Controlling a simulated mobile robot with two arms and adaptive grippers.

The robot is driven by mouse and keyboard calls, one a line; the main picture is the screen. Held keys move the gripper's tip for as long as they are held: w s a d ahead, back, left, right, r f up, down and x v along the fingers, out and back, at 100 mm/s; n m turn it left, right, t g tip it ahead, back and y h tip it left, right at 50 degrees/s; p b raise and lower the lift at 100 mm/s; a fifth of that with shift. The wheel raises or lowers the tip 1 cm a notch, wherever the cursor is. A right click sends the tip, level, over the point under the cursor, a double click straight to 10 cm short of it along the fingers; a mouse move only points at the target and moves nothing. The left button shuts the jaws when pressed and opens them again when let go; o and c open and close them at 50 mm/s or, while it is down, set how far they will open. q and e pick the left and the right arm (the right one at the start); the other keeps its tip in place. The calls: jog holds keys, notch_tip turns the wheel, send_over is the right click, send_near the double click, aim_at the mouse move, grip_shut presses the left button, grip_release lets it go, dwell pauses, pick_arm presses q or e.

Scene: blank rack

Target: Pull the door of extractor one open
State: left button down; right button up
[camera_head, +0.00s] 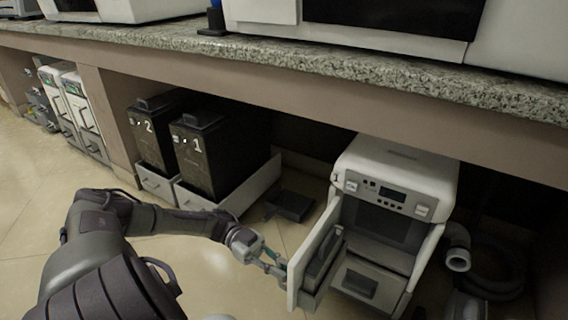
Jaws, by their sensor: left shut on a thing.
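The extractor one (405,170) is a white machine on the floor under the counter, with a small dark display and buttons on its front. Its door (318,246) stands swung out toward the left, and the dark inside and a lower drawer front show. My left gripper (282,271) reaches in from the left and is shut on the door at its outer side. The exact grip point is small and partly hidden by the fingers. My right gripper is not in view.
A granite counter (330,62) runs above the extractor. Two black boxes marked 1 (215,160) and 2 (150,135) stand in white trays to the left. A grey hose (458,258) lies at the right. The floor (215,262) before the extractor is clear.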

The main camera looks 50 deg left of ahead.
pick_arm(q)
jog(key=shift+a, duration=0.75)
jog(key=c, duration=1.2)
grip_release()
jog(key=s+a, duration=0.2)
jog(key=a, duration=1)
